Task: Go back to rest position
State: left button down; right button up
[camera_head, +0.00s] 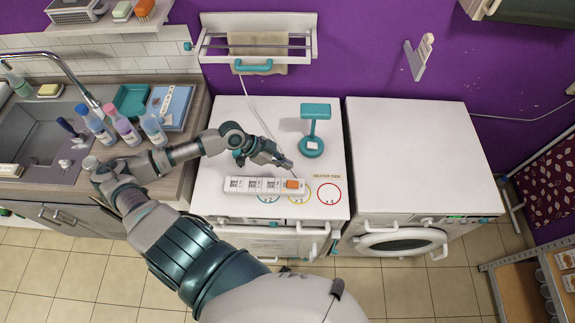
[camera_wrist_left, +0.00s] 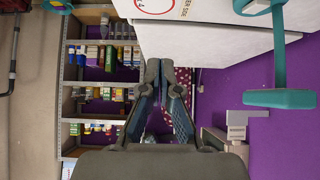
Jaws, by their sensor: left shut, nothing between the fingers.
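My left arm comes in from the lower left over the left white machine. My left gripper (camera_head: 289,165) is shut and empty, just above and behind the right end of the white breaker strip (camera_head: 262,186). The strip lies on the machine's top and has several switches, with an orange one at its right end. In the left wrist view my left gripper's fingertips (camera_wrist_left: 160,68) are together with nothing between them. My right gripper is not in view.
A teal stand (camera_head: 312,143) is right of the gripper, on the left machine's top (camera_head: 215,165). The right machine's top (camera_head: 410,150) is clear. Bottles (camera_head: 124,127) stand by the sink at left. A towel rack (camera_head: 258,45) hangs behind.

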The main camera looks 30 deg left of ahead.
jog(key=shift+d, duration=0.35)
